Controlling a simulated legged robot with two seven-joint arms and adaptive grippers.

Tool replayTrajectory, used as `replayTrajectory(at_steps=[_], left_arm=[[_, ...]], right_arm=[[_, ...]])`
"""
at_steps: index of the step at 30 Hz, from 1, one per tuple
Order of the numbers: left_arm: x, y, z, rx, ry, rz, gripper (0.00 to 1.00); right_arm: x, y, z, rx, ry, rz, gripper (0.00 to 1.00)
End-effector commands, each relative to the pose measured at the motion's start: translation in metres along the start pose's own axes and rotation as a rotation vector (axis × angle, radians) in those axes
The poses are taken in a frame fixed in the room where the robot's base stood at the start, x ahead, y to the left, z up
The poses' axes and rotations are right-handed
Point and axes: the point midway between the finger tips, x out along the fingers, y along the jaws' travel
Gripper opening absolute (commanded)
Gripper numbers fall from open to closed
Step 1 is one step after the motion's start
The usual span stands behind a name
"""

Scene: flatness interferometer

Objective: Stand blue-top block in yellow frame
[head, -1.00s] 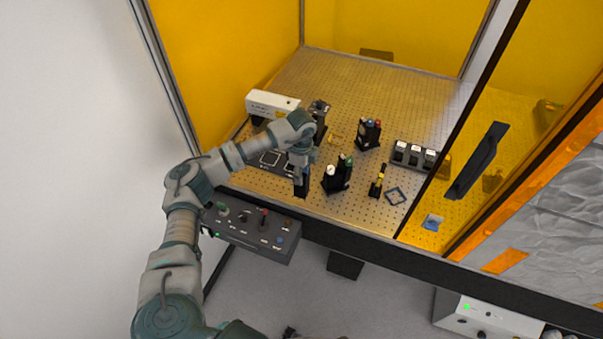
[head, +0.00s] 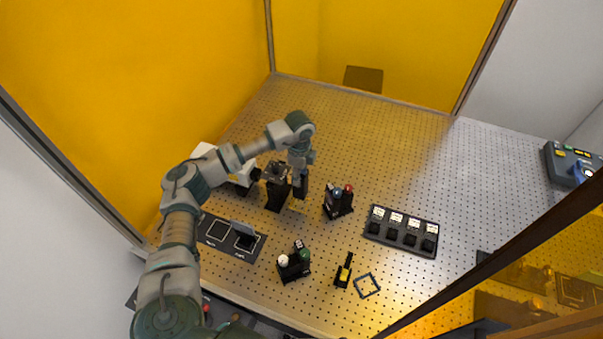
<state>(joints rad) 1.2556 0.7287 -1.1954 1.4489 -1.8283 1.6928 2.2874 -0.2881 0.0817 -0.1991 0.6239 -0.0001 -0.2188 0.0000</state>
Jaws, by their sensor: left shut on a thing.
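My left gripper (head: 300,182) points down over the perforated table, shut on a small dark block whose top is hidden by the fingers. I cannot see whether that top is blue. I cannot make out a yellow frame clearly; the area under the gripper is partly hidden. My right gripper is not in view.
A dark post (head: 277,193) stands close left of the gripper. A slotted rack (head: 402,232) lies right. The back table is clear.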

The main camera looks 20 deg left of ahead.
Motion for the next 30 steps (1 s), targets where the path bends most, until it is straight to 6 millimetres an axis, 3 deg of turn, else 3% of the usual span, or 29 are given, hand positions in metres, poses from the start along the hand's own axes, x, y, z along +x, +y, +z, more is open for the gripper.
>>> replayTrajectory(at_steps=[11, 21, 30], left_arm=[[0.018, -0.003, -0.001, 0.000, -0.001, 0.004, 0.00], [0.047, -0.004, 0.000, -0.001, 0.000, 0.003, 0.00], [0.056, -0.004, 0.000, 0.000, 0.000, 0.003, 0.00]], right_arm=[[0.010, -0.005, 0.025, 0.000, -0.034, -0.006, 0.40], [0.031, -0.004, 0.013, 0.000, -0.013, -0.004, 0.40], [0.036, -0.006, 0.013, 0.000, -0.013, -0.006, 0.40]])
